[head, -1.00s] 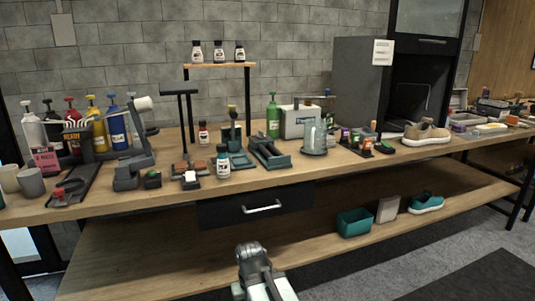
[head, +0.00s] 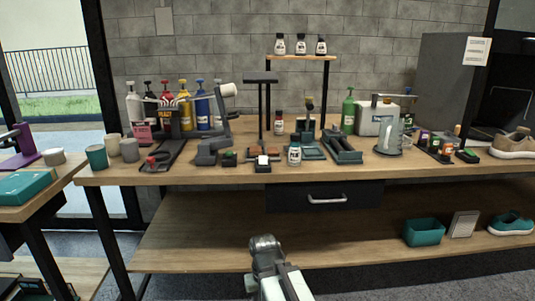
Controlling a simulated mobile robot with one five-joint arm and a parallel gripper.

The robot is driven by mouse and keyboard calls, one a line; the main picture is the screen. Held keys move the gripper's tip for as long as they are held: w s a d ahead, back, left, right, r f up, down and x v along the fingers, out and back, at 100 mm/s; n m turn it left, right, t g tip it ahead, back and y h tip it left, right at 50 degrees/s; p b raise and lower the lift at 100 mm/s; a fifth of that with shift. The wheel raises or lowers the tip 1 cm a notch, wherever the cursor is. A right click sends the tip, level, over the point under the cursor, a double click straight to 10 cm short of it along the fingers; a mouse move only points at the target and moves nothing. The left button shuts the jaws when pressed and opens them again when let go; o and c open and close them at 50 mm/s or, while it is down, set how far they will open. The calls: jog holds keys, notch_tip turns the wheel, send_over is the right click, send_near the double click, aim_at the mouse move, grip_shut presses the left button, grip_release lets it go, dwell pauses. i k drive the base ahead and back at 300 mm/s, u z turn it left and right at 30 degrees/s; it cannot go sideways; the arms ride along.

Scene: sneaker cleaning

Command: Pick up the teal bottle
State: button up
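A taller green pump bottle (head: 348,113) stands farther back to the right. My gripper (head: 264,243) is low in front of the bench, below bench-top height and well apart from the teal bottle. Its fingers cannot be made out, so whether it is open or shut does not show.
Several coloured pump bottles stand at the left, a glass jug (head: 390,136) at the right. A teal bin (head: 423,232) is on the lower shelf (head: 190,240). Another table (head: 38,205) is at far left.

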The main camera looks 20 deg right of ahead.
aim_at(294, 150)
jog(key=u, duration=2.9)
jog(key=k, duration=2.25)
jog(key=z, duration=0.5)
jog(key=i, duration=1)
jog(key=u, duration=0.05)
